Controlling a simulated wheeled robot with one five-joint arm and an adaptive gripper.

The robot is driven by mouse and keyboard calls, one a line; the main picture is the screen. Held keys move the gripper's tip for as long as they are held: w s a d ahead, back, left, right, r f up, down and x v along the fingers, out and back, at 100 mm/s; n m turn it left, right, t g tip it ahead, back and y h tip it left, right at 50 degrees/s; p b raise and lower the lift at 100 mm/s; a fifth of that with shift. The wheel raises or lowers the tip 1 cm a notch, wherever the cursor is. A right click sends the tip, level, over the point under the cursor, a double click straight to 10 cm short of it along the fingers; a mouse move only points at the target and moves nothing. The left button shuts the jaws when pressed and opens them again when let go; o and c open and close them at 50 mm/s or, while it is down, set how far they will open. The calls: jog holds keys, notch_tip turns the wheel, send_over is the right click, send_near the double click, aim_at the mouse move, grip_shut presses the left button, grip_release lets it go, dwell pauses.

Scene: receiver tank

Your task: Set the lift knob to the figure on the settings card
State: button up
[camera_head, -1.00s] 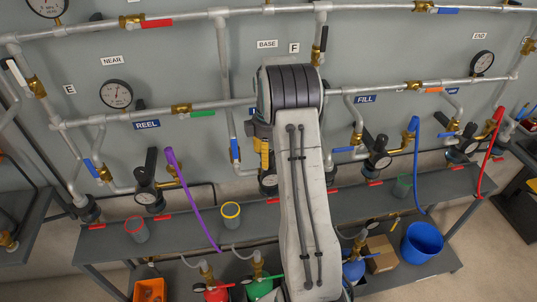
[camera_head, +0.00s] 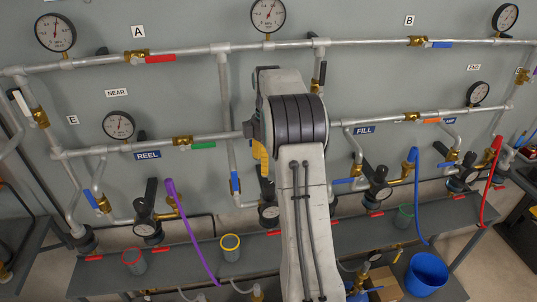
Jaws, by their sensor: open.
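I cannot make out the lift knob or the settings card in the head view. My pale grey arm (camera_head: 303,215), with its black ribbed joint, rises through the middle of the view. It covers part of the wall and pipes behind it. My gripper and its fingertips cannot be seen past the arm. A yellow part (camera_head: 260,160) shows at the arm's left edge; I cannot tell what it belongs to.
Pipes with gauges and coloured valve levers cross the grey wall. A grey shelf (camera_head: 350,236) runs below, holding a red-rimmed cup (camera_head: 134,261), a yellow-rimmed cup (camera_head: 230,247) and a green cup (camera_head: 404,216). Purple, blue and red hoses hang over it. A blue bucket (camera_head: 426,275) stands lower right.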

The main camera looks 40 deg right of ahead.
jog(key=shift+r, duration=1.2)
jog(key=shift+r, duration=0.1)
